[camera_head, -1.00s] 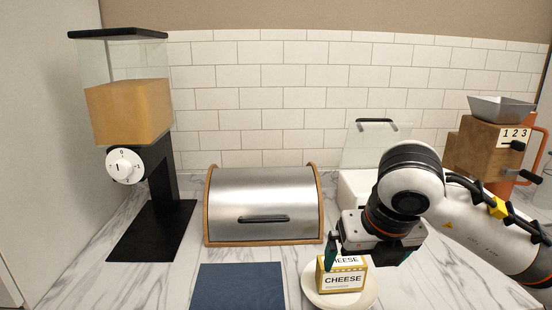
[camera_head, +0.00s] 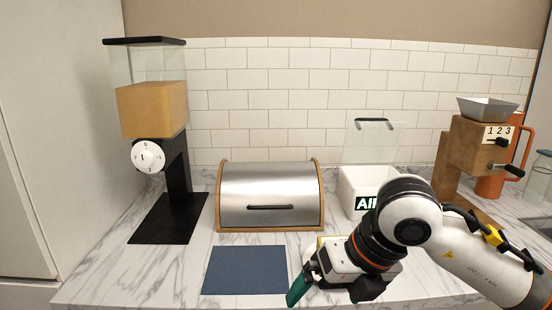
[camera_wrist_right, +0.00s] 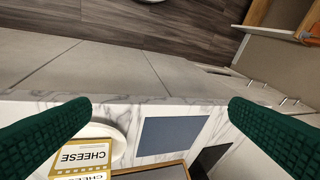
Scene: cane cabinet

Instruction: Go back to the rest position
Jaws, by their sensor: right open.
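My right gripper (camera_wrist_right: 160,115) is open and empty, its two green fingers spread wide in the right wrist view. In the head view the right gripper (camera_head: 300,285) hangs over the front part of the counter, with one green finger showing. The yellow and white cheese box (camera_wrist_right: 85,156) stands on a white plate (camera_wrist_right: 118,138), apart from the fingers in the right wrist view. In the head view my right arm hides most of the box and plate. My left gripper is not in view.
A steel bread box (camera_head: 270,190) stands at the back, with a blue mat (camera_head: 244,270) in front. A dispenser (camera_head: 152,110) is at left. A white lidded box (camera_head: 355,185) and a wooden grinder (camera_head: 470,150) are at right. The counter's front edge (camera_wrist_right: 190,98) crosses the right wrist view.

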